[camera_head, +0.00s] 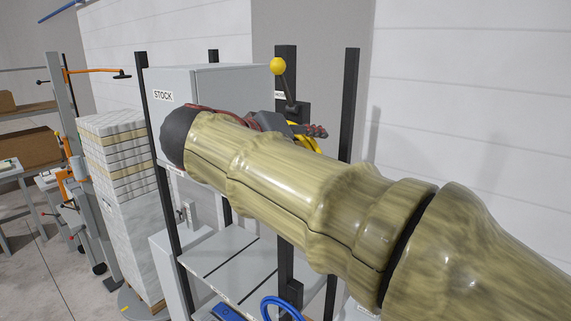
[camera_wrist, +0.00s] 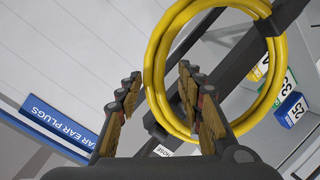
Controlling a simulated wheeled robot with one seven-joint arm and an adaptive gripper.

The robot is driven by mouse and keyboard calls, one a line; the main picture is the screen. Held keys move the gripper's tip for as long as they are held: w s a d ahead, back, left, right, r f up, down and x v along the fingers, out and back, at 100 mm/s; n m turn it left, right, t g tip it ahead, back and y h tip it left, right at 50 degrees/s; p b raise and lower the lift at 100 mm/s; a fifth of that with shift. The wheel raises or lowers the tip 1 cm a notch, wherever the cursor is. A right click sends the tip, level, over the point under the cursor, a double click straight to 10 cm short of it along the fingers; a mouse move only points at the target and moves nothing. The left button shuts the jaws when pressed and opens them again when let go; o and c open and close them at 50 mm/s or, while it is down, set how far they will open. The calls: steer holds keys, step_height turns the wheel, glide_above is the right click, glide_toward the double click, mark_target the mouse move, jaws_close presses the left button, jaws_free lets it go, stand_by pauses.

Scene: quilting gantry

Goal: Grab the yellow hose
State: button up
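The yellow hose (camera_wrist: 154,62) hangs as a coil from a dark bracket in the wrist view. In the head view only a small part of the yellow hose (camera_head: 304,138) shows, the rest hidden behind my arm. My gripper (camera_wrist: 160,74) is open, its two jointed fingers with worn yellow pads pointing toward the coil. The coil's left side appears between the fingertips in the picture, and the right finger covers part of it. I cannot tell whether the fingers touch the hose or how far beyond them it lies.
A dark post (camera_head: 286,264) and grey STOCK cabinet (camera_head: 225,95) stand by the coil. A yellow-knobbed lever (camera_head: 278,67) rises above it. A blue ear plugs sign (camera_wrist: 58,122) is at left in the wrist view; small numbered boxes (camera_wrist: 291,109) sit on a shelf at right.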

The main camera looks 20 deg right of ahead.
steer(key=c, duration=0.3)
jaws_close()
stand_by(0.9)
